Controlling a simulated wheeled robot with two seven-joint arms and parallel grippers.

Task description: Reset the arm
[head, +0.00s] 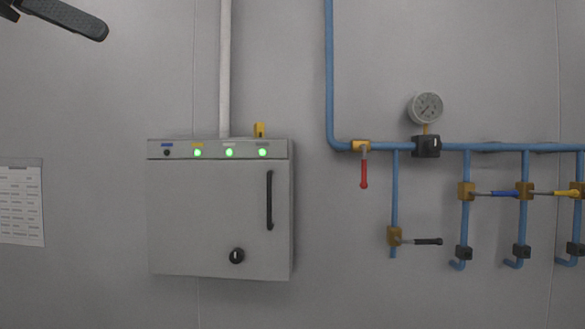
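Part of my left gripper (62,18) shows in the top left corner of the head view. One long dark finger points right and slightly down, and a small dark piece shows at the corner. The rest is cut off by the frame, so I cannot tell its opening. Nothing is seen held by it, and it is apart from the wall fittings. My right gripper is not in view.
A grey control box (205,220) with green lights, a black handle (269,200) and a knob (237,256) hangs on the wall. Blue pipes (330,70) with valves and a gauge (426,107) run at right. A paper sheet (20,205) hangs at left.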

